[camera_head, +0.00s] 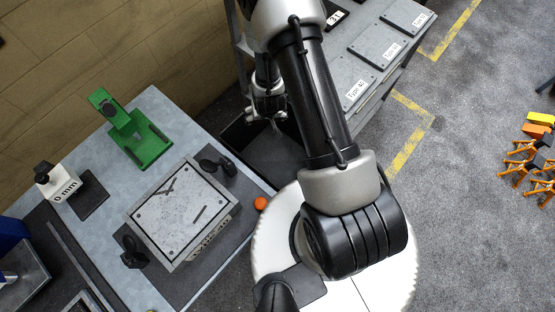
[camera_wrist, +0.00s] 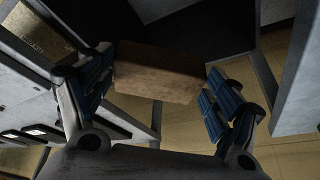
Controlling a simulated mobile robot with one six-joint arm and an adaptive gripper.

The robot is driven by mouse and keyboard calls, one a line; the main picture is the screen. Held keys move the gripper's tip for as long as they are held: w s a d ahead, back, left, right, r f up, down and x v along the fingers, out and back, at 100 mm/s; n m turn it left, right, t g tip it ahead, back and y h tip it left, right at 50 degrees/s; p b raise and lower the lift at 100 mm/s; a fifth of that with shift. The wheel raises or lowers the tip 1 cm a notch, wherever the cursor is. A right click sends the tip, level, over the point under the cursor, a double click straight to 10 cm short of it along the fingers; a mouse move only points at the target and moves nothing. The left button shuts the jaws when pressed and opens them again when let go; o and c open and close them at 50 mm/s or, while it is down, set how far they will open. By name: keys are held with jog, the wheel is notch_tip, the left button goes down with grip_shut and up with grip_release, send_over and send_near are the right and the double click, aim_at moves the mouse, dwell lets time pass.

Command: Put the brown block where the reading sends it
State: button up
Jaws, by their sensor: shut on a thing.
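In the wrist view the brown block (camera_wrist: 158,72) sits between the two blue-padded fingers of my gripper (camera_wrist: 158,82), which is shut on it. In the head view my gripper (camera_head: 266,106) hangs between the left table and the right-hand bench, above a dark open space. The block cannot be made out there. A small dark plate with white marks (camera_head: 336,18), perhaps "31", lies at the top, partly behind my arm. Grey plates lie on the right-hand bench; the nearest (camera_head: 349,82) seems to read "Type 40". The other labels are too small to read surely.
The left table (camera_head: 157,104) holds a green stand (camera_head: 143,146), a white block marked "0 mm" (camera_head: 62,184), and a grey plate (camera_head: 184,216) with black clamps. An orange knob (camera_head: 261,204) is near its edge. Orange-black stands (camera_head: 523,165) are on the floor at right.

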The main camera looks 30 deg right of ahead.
jog(key=shift+m+h, duration=0.4)
jog(key=shift+m, duration=0.1)
jog(key=s+f+b, duration=0.1)
jog(key=f+b, duration=0.2)
jog(key=f, duration=0.9)
jog(key=s+d+f+b, duration=0.1)
jog(key=s+f+b, duration=0.1)
jog(key=f, duration=1)
jog(key=s+d+f+b, duration=0.1)
jog(key=f+b, duration=0.3)
jog(key=f, duration=0.7)
jog(key=shift+s+f+b, duration=0.2)
jog(key=shift+f+b, duration=0.2)
jog(key=shift+f, duration=0.15)
jog(key=o, duration=1.2)
jog(key=shift+c, duration=0.2)
